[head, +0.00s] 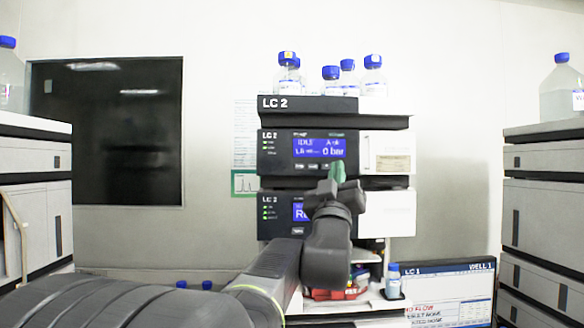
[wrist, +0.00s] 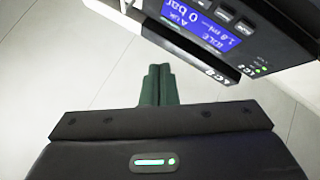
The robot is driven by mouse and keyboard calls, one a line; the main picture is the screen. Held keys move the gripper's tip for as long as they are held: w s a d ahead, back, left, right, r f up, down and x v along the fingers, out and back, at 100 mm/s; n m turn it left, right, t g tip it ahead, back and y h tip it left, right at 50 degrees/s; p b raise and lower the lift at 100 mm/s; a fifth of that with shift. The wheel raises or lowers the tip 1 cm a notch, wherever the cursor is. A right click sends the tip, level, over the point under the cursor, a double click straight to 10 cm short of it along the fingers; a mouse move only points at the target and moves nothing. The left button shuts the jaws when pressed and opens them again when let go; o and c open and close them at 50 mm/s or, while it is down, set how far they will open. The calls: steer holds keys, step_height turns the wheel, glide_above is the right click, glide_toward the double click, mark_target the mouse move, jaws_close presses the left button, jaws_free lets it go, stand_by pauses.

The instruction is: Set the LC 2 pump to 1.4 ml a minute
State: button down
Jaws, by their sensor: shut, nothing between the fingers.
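The LC 2 pump (head: 282,166) is the upper module of the middle stack, with a blue display (head: 320,147) showing IDLE and 0 bar. In the wrist view the display (wrist: 200,22) appears turned over; its flow line seems to read 1.8 ml, though small. A row of dark buttons (wrist: 226,15) lies along the display's edge. My gripper (head: 337,172) is in front of the pump's lower edge, right of the display's middle, hiding part of the panel there. Its green fingers (wrist: 155,85) are shut together and empty, apart from the buttons in the wrist view.
Below the pump is another LC 2 module (head: 277,212), its display partly hidden by my arm. Blue-capped bottles (head: 289,78) stand on top. A monitor (head: 450,295) labelled LC 1 stands lower right. Other stacks flank left (head: 38,160) and right (head: 545,200).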

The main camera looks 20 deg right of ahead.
mark_target(326, 167)
steer(key=w+d+p, duration=0.2)
steer(key=w+p, duration=0.1)
steer(key=w, duration=0.5)
steer(key=shift+w, duration=0.15)
steer(key=shift+w+f, duration=0.1)
steer(key=shift+w, duration=0.05)
stand_by(1.8)
steer(key=shift+w+d+b, duration=0.1)
steer(key=shift+w+b, duration=0.15)
steer(key=shift+b, duration=0.1)
steer(key=shift+w, duration=0.35)
stand_by(0.6)
steer(key=shift+s+b, duration=0.75)
steer(key=shift+b, duration=0.1)
steer(key=shift+s, duration=0.1)
